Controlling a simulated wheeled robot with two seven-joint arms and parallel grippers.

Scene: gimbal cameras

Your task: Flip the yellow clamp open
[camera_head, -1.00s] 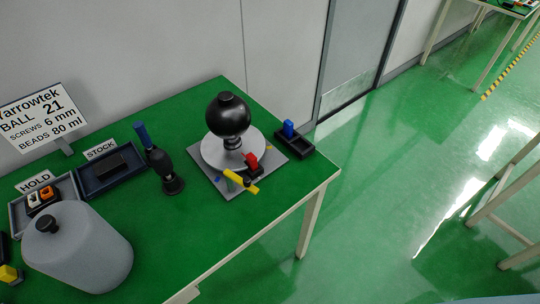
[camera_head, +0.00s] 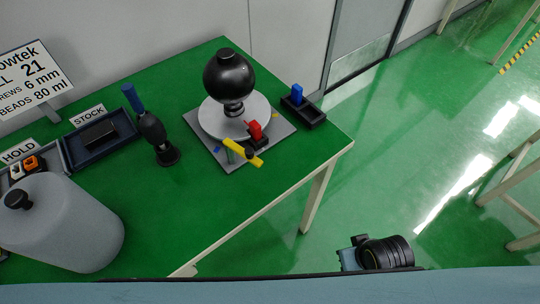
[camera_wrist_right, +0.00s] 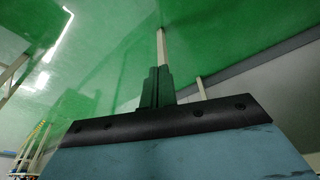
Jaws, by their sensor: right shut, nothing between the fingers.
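The yellow clamp (camera_head: 243,152) is a bar at the front edge of a grey square base plate (camera_head: 285,128). It lies slantwise beside a red clamp piece (camera_head: 255,131). Behind them a black ball (camera_head: 229,76) sits on a round light-grey disc (camera_head: 208,122). My right gripper (camera_wrist_right: 157,88) shows in the right wrist view with its dark fingers together and empty, away from the clamp. In the head view only part of my right arm shows, low in front of the table. My left gripper is in neither view.
A black hand tool with a blue top (camera_head: 152,132) stands left of the plate. A black tray with a blue block (camera_head: 297,95) is to its right. The STOCK tray (camera_head: 75,161), HOLD tray (camera_head: 62,156) and large grey vessel (camera_head: 65,225) are farther left. The front right table top is clear.

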